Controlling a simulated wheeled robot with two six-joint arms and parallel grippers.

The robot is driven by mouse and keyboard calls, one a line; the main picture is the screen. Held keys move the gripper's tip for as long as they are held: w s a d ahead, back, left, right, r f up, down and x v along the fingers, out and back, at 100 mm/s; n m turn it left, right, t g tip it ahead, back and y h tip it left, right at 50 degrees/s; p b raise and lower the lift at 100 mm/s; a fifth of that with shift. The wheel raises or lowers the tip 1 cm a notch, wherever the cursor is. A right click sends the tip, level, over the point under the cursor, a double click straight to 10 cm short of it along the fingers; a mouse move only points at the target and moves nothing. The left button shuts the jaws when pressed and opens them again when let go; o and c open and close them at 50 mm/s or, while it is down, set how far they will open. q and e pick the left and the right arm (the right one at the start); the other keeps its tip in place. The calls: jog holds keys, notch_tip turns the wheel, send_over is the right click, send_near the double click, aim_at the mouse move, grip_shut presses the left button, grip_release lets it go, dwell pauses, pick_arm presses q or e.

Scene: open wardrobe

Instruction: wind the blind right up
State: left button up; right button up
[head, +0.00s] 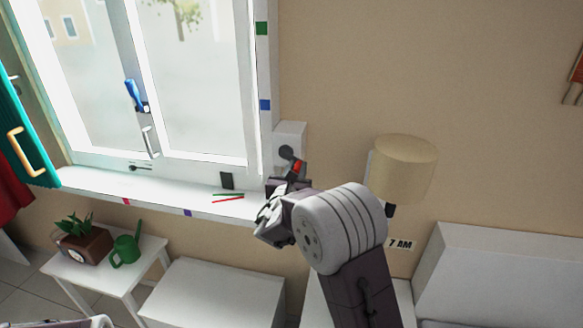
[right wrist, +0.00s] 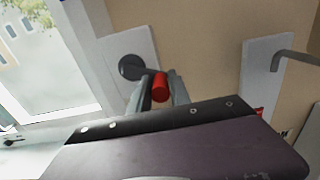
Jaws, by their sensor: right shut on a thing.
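A white winder box (head: 290,131) is fixed to the wall just right of the window. It carries a dark round crank hub (head: 286,152) with a red knob (head: 297,167). In the right wrist view the box (right wrist: 124,52), the hub (right wrist: 131,67) and the red knob (right wrist: 160,88) show close up. The knob is lower right of the hub there. My right gripper (head: 289,180) is shut on the red knob, with a finger on either side in the right wrist view (right wrist: 157,98). No blind cloth shows over the visible part of the window (head: 195,90). My left gripper is out of view.
The white sill (head: 150,194) below the window holds red and green sticks and a small dark block (head: 227,180). A plant (head: 80,240) and green watering can (head: 125,250) stand on a small table at lower left.

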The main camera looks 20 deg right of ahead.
aim_at(297, 166)
jog(key=shift+s+d+r+p, duration=0.1)
jog(key=shift+d+r+p, duration=0.05)
jog(key=shift+r, duration=0.3)
jog(key=shift+s+d+r+p, duration=0.1)
jog(key=shift+r+p, duration=0.05)
jog(key=shift+r, duration=0.25)
jog(key=shift+r+p, duration=0.3)
jog(key=shift+r, duration=0.4)
jog(key=shift+c, duration=0.2)
jog(key=shift+c, duration=0.4)
jog(key=shift+w+a+r, duration=0.1)
jog(key=shift+a+r, duration=0.1)
jog(key=shift+r, duration=0.05)
grip_shut()
jog(key=shift+w+a, duration=0.1)
jog(key=shift+a, duration=0.05)
